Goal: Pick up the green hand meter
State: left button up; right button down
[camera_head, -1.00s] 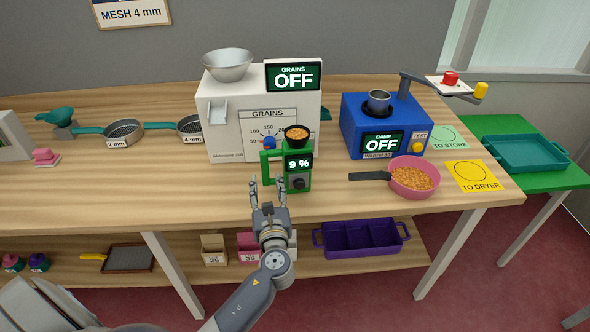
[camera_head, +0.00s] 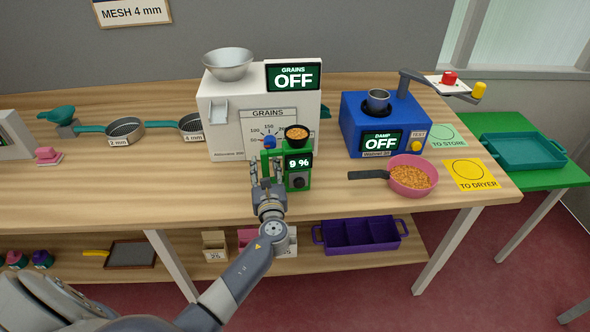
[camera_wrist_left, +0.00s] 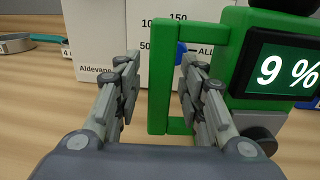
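The green hand meter (camera_head: 299,168) stands upright on the table in front of the white grain counter. Its screen reads 9 % and its top cup holds grain. Its handle (camera_wrist_left: 162,75) is on its left side. My left gripper (camera_head: 267,172) is at the handle. In the left wrist view my left gripper (camera_wrist_left: 155,75) is open, its fingers pointing forward with the handle's upright bar between them, nearer the right finger. I see a gap between the left finger and the bar. My right gripper is not in view.
The white grain counter (camera_head: 222,130) stands close behind the meter. The blue damp tester (camera_head: 354,112) and a pink pan of grain (camera_head: 412,187) are to the right. Sieves (camera_head: 125,132) lie to the left. The table front left of the meter is clear.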

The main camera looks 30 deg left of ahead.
aim_at(264, 160)
pick_arm(q)
grip_shut()
jog(key=shift+r, duration=0.1)
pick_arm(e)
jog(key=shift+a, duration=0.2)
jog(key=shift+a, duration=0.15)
pick_arm(q)
jog(key=shift+w+r, duration=0.1)
